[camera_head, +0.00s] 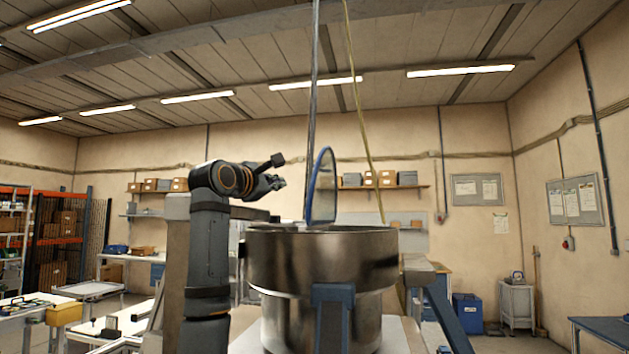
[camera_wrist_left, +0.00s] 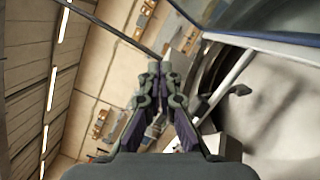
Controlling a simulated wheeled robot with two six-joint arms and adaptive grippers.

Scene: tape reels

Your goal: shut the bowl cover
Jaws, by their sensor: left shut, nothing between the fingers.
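The large metal bowl (camera_head: 322,262) stands in the middle of the head view. Its cover (camera_head: 323,187), a clear disc with a blue rim, stands raised and nearly upright over the bowl. My left gripper (camera_head: 281,184) is to the left of the cover, above the bowl's left rim, and looks apart from the cover. It is shut and empty. In the left wrist view the shut fingers (camera_wrist_left: 158,72) point toward the far wall, with the bowl's shiny metal (camera_wrist_left: 275,100) to the right. My right gripper is not in view.
A thin upright pole (camera_head: 314,100) and a yellow cable (camera_head: 357,90) rise behind the bowl. A blue bracket (camera_head: 333,318) is on the bowl's front. Worktables and shelves stand farther back. Open air lies left of the cover.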

